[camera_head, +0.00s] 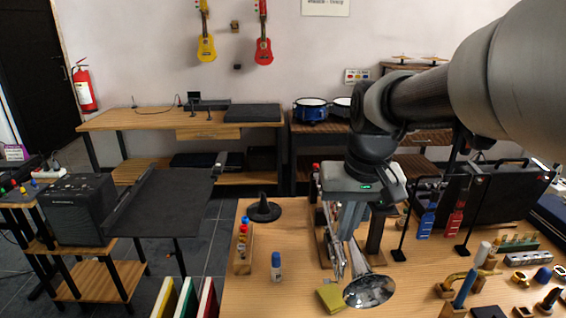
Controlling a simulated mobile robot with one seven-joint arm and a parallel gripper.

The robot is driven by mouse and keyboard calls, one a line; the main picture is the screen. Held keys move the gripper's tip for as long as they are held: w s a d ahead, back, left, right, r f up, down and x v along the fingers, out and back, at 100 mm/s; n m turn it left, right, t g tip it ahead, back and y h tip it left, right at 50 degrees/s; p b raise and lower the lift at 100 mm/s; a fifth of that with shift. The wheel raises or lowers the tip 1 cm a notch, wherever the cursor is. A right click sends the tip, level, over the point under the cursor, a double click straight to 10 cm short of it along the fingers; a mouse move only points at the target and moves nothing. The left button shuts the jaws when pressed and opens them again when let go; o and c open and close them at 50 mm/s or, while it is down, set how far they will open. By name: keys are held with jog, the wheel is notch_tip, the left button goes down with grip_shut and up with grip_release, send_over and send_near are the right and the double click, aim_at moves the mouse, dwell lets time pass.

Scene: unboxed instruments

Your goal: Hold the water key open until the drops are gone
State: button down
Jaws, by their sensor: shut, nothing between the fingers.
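A silver brass instrument, apparently a trumpet (370,291), is on the wooden workbench with its flared bell toward me. Its thin tubing (334,245) runs back and up beneath my gripper. My gripper (350,232) points down over the tubing, with its fingers shut and nothing held between them. I cannot tell whether the fingertips touch the instrument. The water key and any drops are too small or hidden behind the gripper to make out.
A yellow-green cloth or block (331,297) lies left of the bell. Small parts crowd the right side. Bare bench lies around the bottle.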

aim_at(326, 281)
jog(key=w+f+g, duration=0.2)
jog(key=w+f, duration=0.6)
jog(key=w, duration=0.1)
jog(key=shift+w+f, duration=0.25)
jog(key=shift+f, duration=0.15)
notch_tip(326, 281, down, 14)
jog(key=b, duration=0.2)
jog(key=shift+b, duration=0.4)
jog(key=shift+a, duration=0.1)
